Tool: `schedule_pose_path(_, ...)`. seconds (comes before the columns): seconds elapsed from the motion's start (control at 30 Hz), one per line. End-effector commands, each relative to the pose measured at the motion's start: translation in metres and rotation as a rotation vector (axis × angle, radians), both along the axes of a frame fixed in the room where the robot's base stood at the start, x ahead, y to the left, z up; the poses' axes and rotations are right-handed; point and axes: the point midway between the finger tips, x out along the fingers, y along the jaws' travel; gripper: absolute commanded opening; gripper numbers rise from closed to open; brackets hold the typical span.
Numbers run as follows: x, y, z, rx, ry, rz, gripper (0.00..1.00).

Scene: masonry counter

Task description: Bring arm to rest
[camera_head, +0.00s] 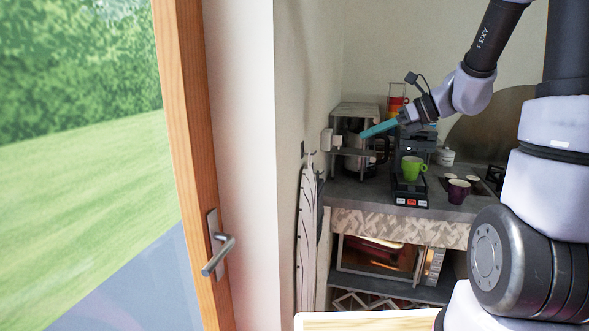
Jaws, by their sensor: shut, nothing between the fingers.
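My arm comes in from the right and bends at the upper right, then reaches down and left over the masonry counter (350,193). My gripper (365,134) has teal fingers that point left and slightly down. The fingers are shut together with nothing between them. In the picture they overlap the metal rack at the back of the counter; I cannot tell whether they touch it.
A green cup (413,167) stands on a black coffee machine (410,194). A purple cup (458,192) is to its right. Behind the fingers is a metal rack (357,109). An oven (380,257) sits below. A wooden-framed door (190,130) with a handle is left.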

Motion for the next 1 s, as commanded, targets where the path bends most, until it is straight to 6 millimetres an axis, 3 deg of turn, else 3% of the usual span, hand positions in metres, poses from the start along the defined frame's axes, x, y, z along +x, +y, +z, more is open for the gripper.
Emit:
schedule_pose_path(0.1, -0.047, 0.011, 0.021, -0.252, -0.228, 0.239, 0.00)
schedule_pose_path(0.23, -0.092, 0.008, 0.035, -0.527, -0.473, 0.497, 0.00)
schedule_pose_path(0.5, -0.157, -0.025, 0.063, -1.098, -0.933, 1.000, 0.00)
schedule_pose_path(0.7, -0.179, -0.047, 0.081, -1.381, -1.113, 1.231, 0.00)
schedule_pose_path(1.0, -0.183, -0.054, 0.086, -1.457, -1.151, 1.295, 0.00)
